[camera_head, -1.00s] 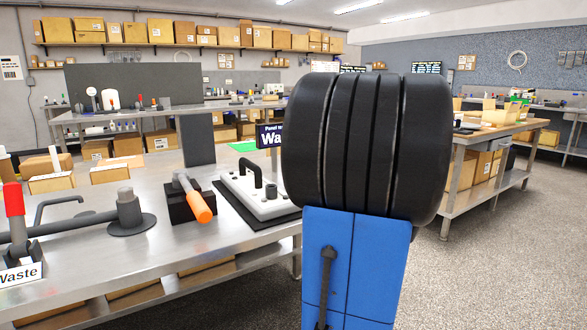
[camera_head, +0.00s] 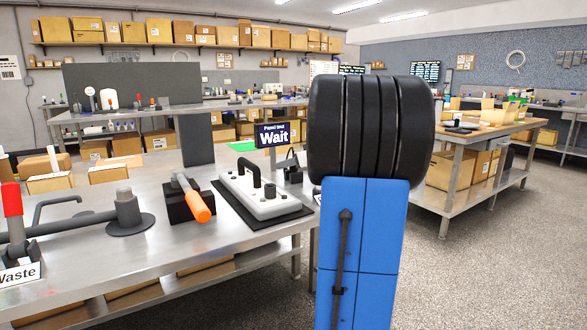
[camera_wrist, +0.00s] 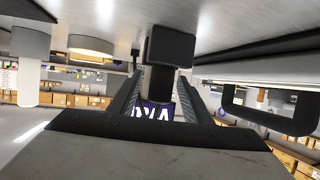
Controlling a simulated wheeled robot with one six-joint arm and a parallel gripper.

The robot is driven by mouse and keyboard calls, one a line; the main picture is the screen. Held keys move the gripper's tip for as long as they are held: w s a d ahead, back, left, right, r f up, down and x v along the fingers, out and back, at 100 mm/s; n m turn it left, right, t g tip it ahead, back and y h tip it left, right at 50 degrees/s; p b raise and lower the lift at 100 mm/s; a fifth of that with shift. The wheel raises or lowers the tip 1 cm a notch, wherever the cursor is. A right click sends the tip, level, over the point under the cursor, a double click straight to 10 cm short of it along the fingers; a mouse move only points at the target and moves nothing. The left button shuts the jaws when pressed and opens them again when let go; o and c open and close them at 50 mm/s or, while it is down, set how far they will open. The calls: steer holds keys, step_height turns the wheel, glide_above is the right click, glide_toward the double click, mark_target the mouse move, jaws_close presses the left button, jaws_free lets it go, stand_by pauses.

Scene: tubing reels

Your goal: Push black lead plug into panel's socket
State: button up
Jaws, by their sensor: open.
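The white panel (camera_head: 262,195) lies on a black mat on the bench, with a black arched handle and small studs on top. A small black block (camera_head: 293,174) with a thin dark loop stands just right of it; it may be the lead plug or its holder, I cannot tell. The wrist view is upside down. In it my gripper (camera_wrist: 161,78) is open, its two fingers on either side of a dark upright piece below a black block (camera_wrist: 171,46). I cannot tell whether they touch. The panel's handle (camera_wrist: 268,112) shows at right. The socket is not clear.
A sign (camera_head: 272,136) reads "Panel test Wait". An orange-handled lever (camera_head: 198,206) on a black block and a grey pipe fitting (camera_head: 130,214) stand left of the panel. A red-handled part (camera_head: 12,200) and a "Waste" label (camera_head: 20,274) are at far left. My arm hides the bench's right end.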

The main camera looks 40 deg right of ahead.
steer(key=shift+x, duration=0.85)
jaws_close()
